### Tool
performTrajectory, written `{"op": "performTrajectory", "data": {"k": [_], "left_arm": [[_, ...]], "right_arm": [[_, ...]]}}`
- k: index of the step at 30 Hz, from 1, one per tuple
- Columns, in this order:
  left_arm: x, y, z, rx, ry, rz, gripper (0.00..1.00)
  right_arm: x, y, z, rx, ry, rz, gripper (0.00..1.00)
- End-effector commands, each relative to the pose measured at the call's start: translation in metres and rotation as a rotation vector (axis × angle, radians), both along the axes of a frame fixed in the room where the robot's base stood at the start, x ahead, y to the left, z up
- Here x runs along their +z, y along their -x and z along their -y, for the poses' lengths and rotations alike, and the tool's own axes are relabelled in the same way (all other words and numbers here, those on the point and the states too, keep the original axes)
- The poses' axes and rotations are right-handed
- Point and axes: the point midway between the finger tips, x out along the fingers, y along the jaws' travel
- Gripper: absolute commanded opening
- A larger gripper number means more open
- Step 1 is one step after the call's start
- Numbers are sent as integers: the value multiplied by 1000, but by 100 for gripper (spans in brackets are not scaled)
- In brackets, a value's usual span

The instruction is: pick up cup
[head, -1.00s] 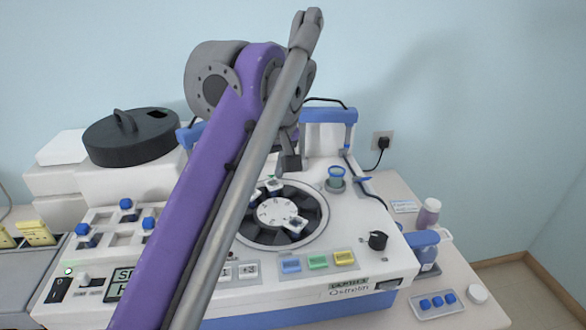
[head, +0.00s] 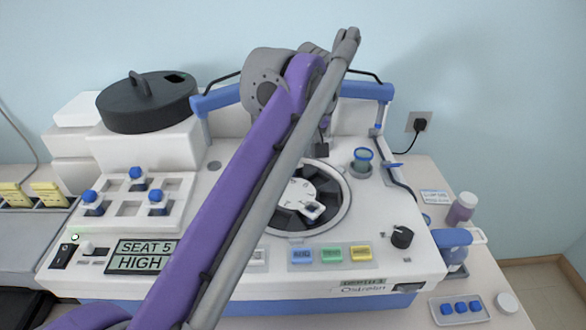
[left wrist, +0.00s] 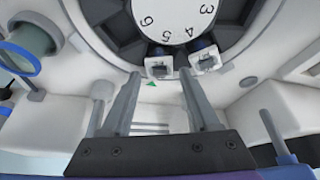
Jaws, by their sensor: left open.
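Two small white cups with clips sit on the rim of the numbered rotor (head: 275,222). In the left wrist view, one cup (left wrist: 159,65) is by number 5 and the other (left wrist: 206,60) by number 4. In the head view one cup (head: 313,210) shows; my arm hides part of the rotor. My left gripper (head: 321,150) is over the rotor's back side, its fingers (left wrist: 157,82) open and empty. The cup by 5 shows between the fingertips; the gap in depth cannot be told. My right gripper is not in view.
A display (head: 144,256) reads SEAT 5 HIGH. A black lid (head: 147,105) sits at the back left. A tray with blue caps (head: 460,309) and a bottle (head: 461,209) stand at the right.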

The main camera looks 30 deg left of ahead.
Motion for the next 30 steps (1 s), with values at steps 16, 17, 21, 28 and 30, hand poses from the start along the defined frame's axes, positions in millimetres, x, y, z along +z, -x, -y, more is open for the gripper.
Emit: {"op": "performTrajectory", "data": {"k": [16,17,21,28,30], "left_arm": [[-23,-6,-7,0,0,0,43],[-23,-6,-7,0,0,0,38],[-23,-6,-7,0,0,0,13],[-23,-6,-7,0,0,0,0],[-23,-6,-7,0,0,0,0]], "right_arm": [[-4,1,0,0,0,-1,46],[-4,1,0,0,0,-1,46],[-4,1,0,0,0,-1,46],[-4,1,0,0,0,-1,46],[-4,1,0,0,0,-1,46]]}}
